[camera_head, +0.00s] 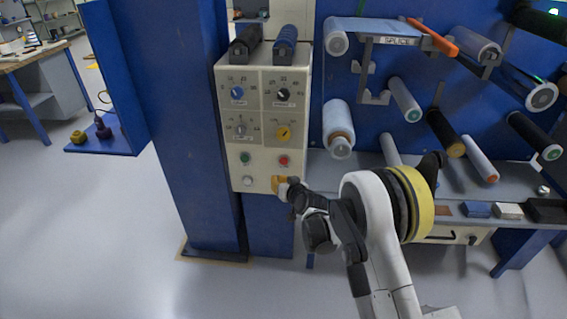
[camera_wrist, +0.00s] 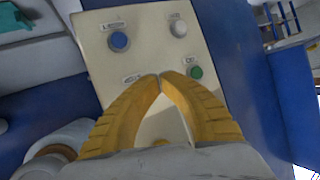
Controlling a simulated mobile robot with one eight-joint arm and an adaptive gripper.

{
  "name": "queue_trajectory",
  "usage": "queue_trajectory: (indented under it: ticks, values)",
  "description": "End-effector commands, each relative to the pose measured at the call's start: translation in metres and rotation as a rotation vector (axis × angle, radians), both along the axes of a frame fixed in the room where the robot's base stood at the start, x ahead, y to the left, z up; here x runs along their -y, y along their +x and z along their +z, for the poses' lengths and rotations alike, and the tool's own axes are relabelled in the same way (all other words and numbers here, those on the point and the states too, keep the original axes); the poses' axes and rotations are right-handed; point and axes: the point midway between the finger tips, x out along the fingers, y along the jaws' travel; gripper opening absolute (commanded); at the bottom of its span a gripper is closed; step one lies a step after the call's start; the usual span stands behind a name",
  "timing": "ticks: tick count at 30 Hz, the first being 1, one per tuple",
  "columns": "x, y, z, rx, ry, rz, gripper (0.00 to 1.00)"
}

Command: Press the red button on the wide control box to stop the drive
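The wide control box (camera_head: 222,120) is a beige panel on a blue column in the head view. Its red button (camera_head: 284,160) is at the lower right, with a green button (camera_head: 245,157) to its left. My gripper (camera_head: 279,184) has yellow fingers and is just below the red button in the picture; contact with the panel cannot be told. In the wrist view the fingertips (camera_wrist: 160,76) meet over the panel (camera_wrist: 150,57), with nothing visible between them. The red button does not show there; the fingers hide part of the panel.
A white button (camera_head: 248,181) is left of my gripper. A blue button (camera_wrist: 119,40) is close beyond the fingertips in the wrist view. Several knobs, including a yellow one (camera_head: 283,133), are higher up. Film rollers (camera_head: 339,125) stand to the right.

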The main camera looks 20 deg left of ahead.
Motion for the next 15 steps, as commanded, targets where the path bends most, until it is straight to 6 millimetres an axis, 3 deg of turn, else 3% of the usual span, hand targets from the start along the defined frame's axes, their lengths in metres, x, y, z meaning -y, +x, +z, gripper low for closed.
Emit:
queue_trajectory:
  ticks: [9,15]
  values:
    - [-0.011,0.044,0.0,0.001,-0.001,0.0,0.0]
    - [-0.014,0.058,0.0,0.0,0.0,0.0,0.0]
